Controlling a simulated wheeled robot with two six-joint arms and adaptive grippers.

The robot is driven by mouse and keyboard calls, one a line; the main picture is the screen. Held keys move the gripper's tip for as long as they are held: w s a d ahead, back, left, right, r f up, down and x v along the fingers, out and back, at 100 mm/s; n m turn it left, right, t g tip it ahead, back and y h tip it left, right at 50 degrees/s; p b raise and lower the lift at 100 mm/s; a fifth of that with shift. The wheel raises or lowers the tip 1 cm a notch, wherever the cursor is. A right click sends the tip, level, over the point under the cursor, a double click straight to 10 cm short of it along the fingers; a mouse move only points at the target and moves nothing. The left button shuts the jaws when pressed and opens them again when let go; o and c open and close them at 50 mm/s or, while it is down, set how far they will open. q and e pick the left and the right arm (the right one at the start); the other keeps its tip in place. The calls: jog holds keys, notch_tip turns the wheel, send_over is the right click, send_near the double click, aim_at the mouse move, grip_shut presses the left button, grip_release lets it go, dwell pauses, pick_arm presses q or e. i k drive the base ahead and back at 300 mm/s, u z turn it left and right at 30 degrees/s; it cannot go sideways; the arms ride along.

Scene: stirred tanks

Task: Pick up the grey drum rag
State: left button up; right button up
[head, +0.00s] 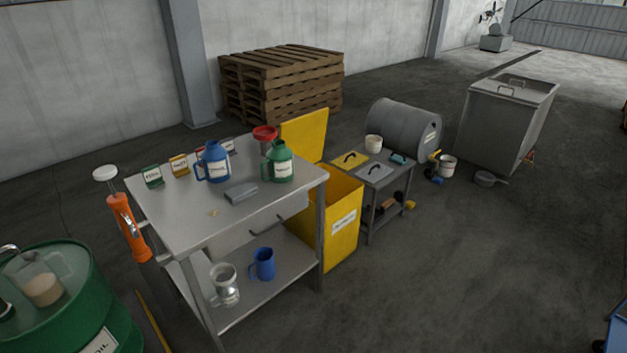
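A grey folded item (241,192), which looks like a folded rag, lies flat on top of the metal workbench (185,225). It lies in front of a blue jug (213,163) and to the left of a green jug (279,163), apart from both. Nothing covers it. Neither of my grippers shows in the head view.
A red funnel (265,133) and small label stands (152,176) stand at the bench's back. A yellow bin (343,222) with its lid up adjoins the bench's right side. A green drum (85,290) stands front left. Floor to the right (480,270) is clear.

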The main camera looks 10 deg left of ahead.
aim_at(246, 189)
jog(key=z, duration=0.75)
jog(key=i, duration=1.9)
jog(key=u, duration=1.05)
jog(key=i, duration=0.6)
jog(key=u, duration=0.8)
